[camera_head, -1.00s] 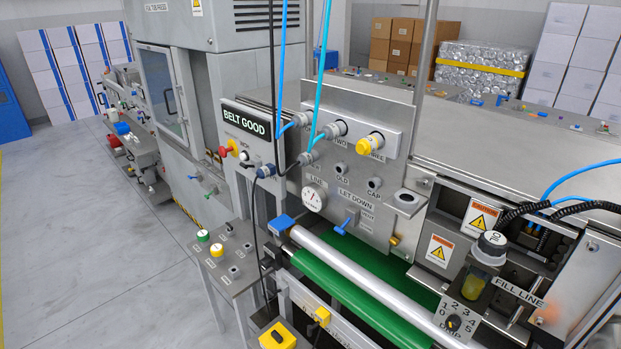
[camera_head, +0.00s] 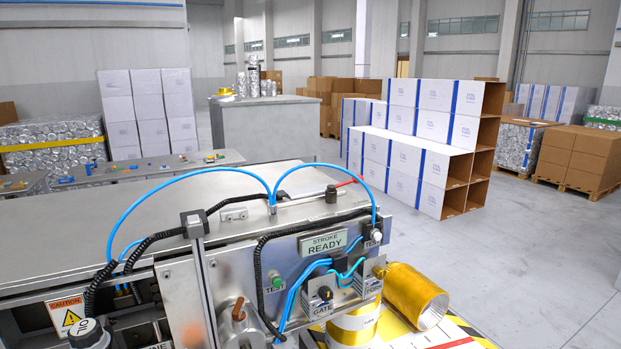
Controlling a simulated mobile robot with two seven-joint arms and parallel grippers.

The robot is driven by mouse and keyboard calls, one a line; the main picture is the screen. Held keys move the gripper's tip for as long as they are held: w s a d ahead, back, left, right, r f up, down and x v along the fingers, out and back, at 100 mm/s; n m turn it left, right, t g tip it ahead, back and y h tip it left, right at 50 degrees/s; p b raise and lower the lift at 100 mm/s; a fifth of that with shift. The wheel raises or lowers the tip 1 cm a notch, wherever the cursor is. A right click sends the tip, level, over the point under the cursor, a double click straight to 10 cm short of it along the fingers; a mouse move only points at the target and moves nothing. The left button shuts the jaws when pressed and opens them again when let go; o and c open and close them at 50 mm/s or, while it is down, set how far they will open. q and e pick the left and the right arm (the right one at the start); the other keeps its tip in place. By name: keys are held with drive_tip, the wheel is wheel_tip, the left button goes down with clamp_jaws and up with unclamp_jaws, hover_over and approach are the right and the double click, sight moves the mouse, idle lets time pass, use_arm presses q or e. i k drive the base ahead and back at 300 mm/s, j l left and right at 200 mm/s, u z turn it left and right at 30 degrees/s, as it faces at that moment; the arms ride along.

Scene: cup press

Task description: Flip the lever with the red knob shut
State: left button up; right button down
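I cannot make out a lever with a clear red knob in this view. Neither of my grippers is in view.
A gold cylinder (camera_head: 412,296) lies on its side at the machine's right end, by a yellow-and-white can (camera_head: 354,326). Blue and black hoses loop over the machine's top (camera_head: 120,215). White cartons (camera_head: 415,160) are stacked beyond, with open grey floor (camera_head: 540,250) to the right.

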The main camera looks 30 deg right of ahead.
sight(331, 188)
drive_tip(key=z, duration=1.15)
drive_tip(key=i+l+u, duration=0.9)
drive_tip(key=l, duration=0.15)
drive_tip(key=i+l+u, duration=0.15)
drive_tip(key=l+u, duration=0.3)
drive_tip(key=l, duration=0.2)
drive_tip(key=i+l+u, duration=0.1)
drive_tip(key=l+u, duration=0.35)
drive_tip(key=l, duration=0.3)
drive_tip(key=l+u, duration=0.45)
drive_tip(key=l, duration=0.3)
drive_tip(key=k+l+u, duration=0.15)
drive_tip(key=l+u, duration=0.35)
drive_tip(key=l, duration=0.3)
